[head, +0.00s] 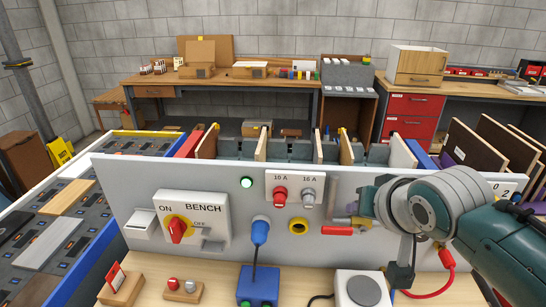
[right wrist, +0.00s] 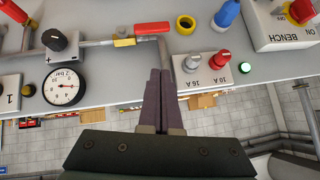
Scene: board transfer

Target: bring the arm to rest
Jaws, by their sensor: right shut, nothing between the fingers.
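My right arm (head: 480,235) comes in from the lower right of the head view, in front of the upright grey panel (head: 150,180). My right gripper (right wrist: 160,75) is shut and empty in the right wrist view. Its dark fingers lie together, in front of the panel and close to a grey pipe and the 16 A switch (right wrist: 191,62). I cannot tell whether the fingertips touch the panel. In the head view the wrist largely hides the gripper. My left gripper is not in view.
The panel carries a red-handled valve (right wrist: 152,28), a pressure gauge (right wrist: 65,87), a 10 A switch (head: 280,194), a blue plug (head: 260,231) and a bench switch (head: 178,230). A blue box (head: 258,287) and a white round-topped unit (head: 359,290) stand on the wooden ledge below.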

